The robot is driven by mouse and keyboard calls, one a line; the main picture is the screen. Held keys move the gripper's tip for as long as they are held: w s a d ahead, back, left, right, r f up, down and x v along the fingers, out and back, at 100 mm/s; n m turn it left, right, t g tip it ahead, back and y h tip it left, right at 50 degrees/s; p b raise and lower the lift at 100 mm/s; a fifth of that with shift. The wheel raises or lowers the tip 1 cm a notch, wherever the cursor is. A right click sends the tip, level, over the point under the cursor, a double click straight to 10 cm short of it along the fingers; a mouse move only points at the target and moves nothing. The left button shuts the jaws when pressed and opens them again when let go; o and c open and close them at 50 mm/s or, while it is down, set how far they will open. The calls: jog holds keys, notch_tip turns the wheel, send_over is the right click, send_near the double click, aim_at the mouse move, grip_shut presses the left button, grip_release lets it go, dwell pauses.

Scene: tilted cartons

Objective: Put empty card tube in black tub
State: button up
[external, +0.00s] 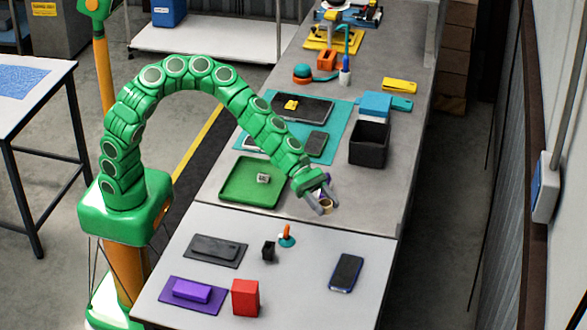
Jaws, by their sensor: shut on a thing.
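My gripper (327,208) is shut on a small tan card tube (326,203), just right of the green tray. The fingers hide part of the tube, and I cannot tell whether it touches the table. The black tub (368,155) stands upright on the grey bench, behind and to the right of my gripper. It is open at the top, and its inside looks dark.
The green tray (238,192) holds a small light object (263,179). A teal mat (335,147) with dark devices lies left of the tub. Blue items (377,104) sit just behind it. A phone (346,272) and red box (245,297) lie in front.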

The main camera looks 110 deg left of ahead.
jog(key=w+d+r+n+t+y, duration=0.2)
jog(key=w+r+n+y, duration=0.5)
jog(key=w+r+y, duration=0.1)
jog(key=shift+w+r+t, duration=0.4)
jog(key=shift+w+r, duration=0.2)
jog(key=shift+w, duration=0.55)
jog(key=shift+s+d, duration=0.1)
